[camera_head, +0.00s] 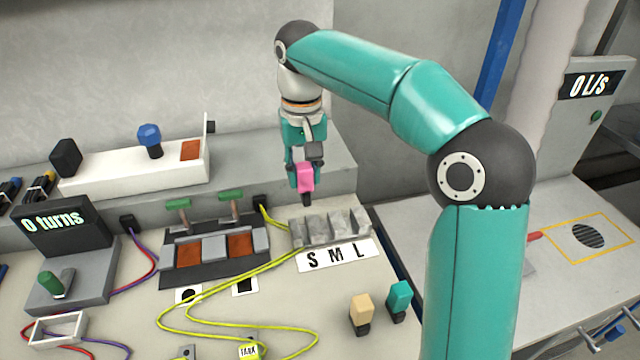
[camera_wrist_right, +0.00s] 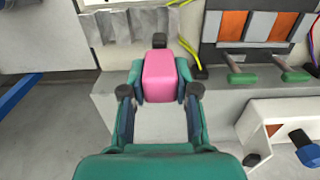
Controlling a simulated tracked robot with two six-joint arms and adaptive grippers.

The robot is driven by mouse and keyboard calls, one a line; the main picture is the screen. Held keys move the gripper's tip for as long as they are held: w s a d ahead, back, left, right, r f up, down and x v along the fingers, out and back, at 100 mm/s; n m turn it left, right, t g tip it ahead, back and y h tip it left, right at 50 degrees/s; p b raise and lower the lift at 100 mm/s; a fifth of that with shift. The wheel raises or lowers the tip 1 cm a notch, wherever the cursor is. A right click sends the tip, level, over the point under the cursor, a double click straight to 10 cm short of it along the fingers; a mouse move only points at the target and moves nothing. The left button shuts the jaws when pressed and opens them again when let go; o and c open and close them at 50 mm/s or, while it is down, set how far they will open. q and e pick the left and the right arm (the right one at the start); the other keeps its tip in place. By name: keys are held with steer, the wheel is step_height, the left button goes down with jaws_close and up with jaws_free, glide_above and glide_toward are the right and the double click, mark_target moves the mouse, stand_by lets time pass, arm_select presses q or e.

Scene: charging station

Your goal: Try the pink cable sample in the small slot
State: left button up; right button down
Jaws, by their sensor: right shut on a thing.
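The pink cable sample (camera_head: 305,177) is a pink block with a dark tip pointing down. My right gripper (camera_head: 304,172) is shut on it and holds it above the left end of the grey slot block (camera_head: 335,227). The sample also shows between the fingers in the right wrist view (camera_wrist_right: 159,77). The slot block stands behind a white label (camera_head: 340,254) reading S, M, L, with S at the left. The dark tip appears apart from the block. My left gripper is not in view.
A beige sample (camera_head: 361,309) and a teal sample (camera_head: 400,295) stand in front of the label. Yellow cables (camera_head: 215,290) loop across the table at the left. Two green-handled switches (camera_head: 230,200) stand left of the slot block. A grey ledge (camera_head: 325,180) runs behind.

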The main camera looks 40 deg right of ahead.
mark_target(302, 196)
steer(key=shift+w+a, duration=0.25)
steer(key=shift+a, duration=0.15)
steer(key=shift+s, duration=0.1)
steer(key=shift+r+p, duration=0.15)
steer(key=shift+p, duration=0.3)
step_height(302, 196, down, 6)
steer(key=b, duration=0.4)
steer(key=shift+s, duration=0.1)
steer(key=shift+p, duration=0.5)
stand_by(1.5)
steer(key=shift+f+b, duration=1.5)
steer(key=shift+f, duration=0.75)
steer(key=c, duration=0.8)
jaws_free()
